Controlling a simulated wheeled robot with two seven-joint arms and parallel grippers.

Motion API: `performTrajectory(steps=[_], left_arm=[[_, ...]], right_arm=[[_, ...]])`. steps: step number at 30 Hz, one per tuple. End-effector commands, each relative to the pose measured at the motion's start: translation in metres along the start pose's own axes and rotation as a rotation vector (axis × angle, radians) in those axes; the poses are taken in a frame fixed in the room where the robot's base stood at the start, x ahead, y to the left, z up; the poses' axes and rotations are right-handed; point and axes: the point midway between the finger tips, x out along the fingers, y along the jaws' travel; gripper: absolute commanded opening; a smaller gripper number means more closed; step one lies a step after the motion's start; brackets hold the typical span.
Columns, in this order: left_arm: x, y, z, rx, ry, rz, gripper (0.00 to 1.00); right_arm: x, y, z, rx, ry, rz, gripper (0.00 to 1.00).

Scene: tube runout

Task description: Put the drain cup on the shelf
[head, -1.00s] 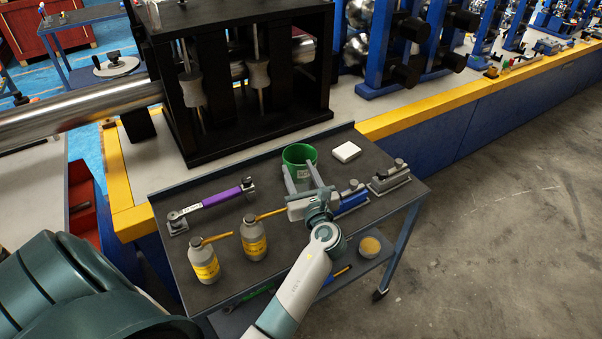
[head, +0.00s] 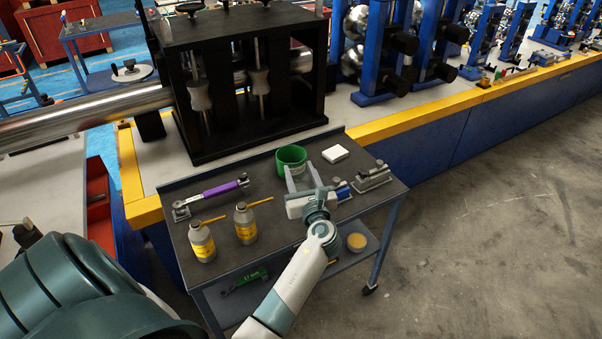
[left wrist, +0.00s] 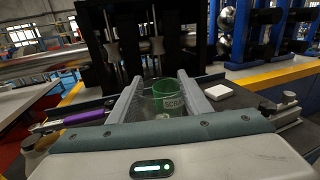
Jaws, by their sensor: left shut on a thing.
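My left gripper (head: 299,169) is over the top of the grey cart (head: 290,235). Its fingers also show in the left wrist view (left wrist: 161,88). Between them is a clear, see-through cup (left wrist: 146,106), faint and hard to outline, and the gripper is shut on it. The cup can hardly be made out in the head view. A green scrap cup (head: 291,157) stands just beyond the fingertips and shows behind the clear cup in the wrist view (left wrist: 168,98). The cart's lower shelf (head: 335,268) is partly hidden by my left arm. My right gripper is not in view.
Two grey bottles with yellow labels (head: 202,243) (head: 246,226) and a purple-handled tool (head: 220,190) are on the cart top's left. A white block (head: 335,153) and a metal clamp (head: 373,176) lie right. A yellow-topped tub (head: 357,242) and green tool (head: 248,278) occupy the lower shelf.

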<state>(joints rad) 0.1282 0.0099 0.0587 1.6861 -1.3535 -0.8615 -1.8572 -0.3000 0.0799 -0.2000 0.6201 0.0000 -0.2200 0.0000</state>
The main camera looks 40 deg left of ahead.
Motion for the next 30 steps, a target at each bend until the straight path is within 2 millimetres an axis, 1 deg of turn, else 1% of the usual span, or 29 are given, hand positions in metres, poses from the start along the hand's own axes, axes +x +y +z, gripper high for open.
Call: performTrajectory(steps=[14,20,23,26,29,30], left_arm=[[-0.001,0.000,0.000,0.000,0.000,-0.003,0.19],[-0.012,-0.001,0.006,-0.001,0.000,-0.049,0.19],[-0.026,-0.004,0.012,0.000,0.001,-0.106,0.19],[-0.051,-0.008,0.018,0.001,0.003,-0.192,0.19],[-0.088,-0.015,0.024,0.003,0.008,-0.309,0.19],[-0.106,-0.017,0.026,0.003,0.011,-0.363,0.19]], right_arm=[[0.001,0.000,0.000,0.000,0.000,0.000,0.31],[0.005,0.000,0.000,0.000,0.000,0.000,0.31],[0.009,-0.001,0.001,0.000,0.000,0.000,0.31],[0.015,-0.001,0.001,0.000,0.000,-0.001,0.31],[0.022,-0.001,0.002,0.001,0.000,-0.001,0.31],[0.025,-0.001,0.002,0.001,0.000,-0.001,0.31]])
